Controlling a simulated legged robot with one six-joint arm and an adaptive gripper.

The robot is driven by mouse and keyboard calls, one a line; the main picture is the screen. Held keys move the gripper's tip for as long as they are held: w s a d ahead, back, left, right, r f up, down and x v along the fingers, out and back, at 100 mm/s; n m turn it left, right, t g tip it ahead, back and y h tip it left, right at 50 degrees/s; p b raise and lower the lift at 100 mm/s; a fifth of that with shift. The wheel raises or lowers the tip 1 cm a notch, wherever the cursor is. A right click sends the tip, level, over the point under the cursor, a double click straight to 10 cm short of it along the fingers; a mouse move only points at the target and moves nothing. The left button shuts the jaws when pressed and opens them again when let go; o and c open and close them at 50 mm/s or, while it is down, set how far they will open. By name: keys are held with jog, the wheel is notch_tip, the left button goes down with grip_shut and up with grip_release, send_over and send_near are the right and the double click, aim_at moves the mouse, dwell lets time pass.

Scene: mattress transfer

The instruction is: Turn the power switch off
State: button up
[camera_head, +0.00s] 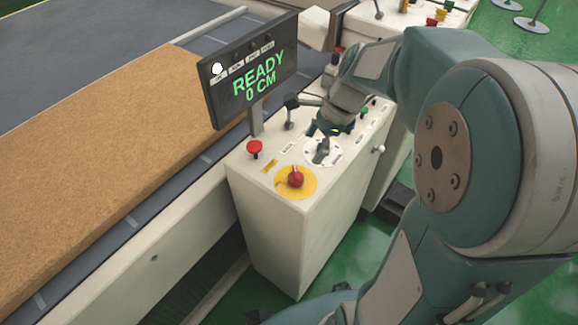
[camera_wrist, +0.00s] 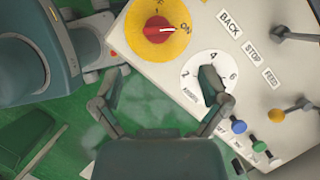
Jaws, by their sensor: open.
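The power switch is a red rotary knob (camera_wrist: 157,30) on a yellow disc (camera_wrist: 181,13) on top of the control box. In the wrist view it lies near the top, with the word ON to its right, and the knob's bar lies towards that word. In the head view the red knob (camera_head: 296,178) is near the box's front corner. My gripper (camera_wrist: 160,78) is open and empty, its fingers spread wide and pointing towards the knob. The right finger overlaps the white numbered dial (camera_wrist: 190,85). Whether it touches the dial is unclear. In the head view my gripper is partly hidden.
The control box (camera_head: 270,225) carries a red button (camera_head: 254,147), a screen (camera_head: 255,75) reading READY 0 CM, and levers. In the wrist view, blue (camera_wrist: 239,127) and green (camera_wrist: 259,146) knobs stand near the right finger. A brown mattress (camera_head: 100,150) lies left.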

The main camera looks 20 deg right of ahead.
aim_at(296, 172)
jog(key=x, duration=1)
jog(key=shift+s, duration=0.1)
jog(key=shift+r, duration=0.1)
jog(key=c, duration=1.2)
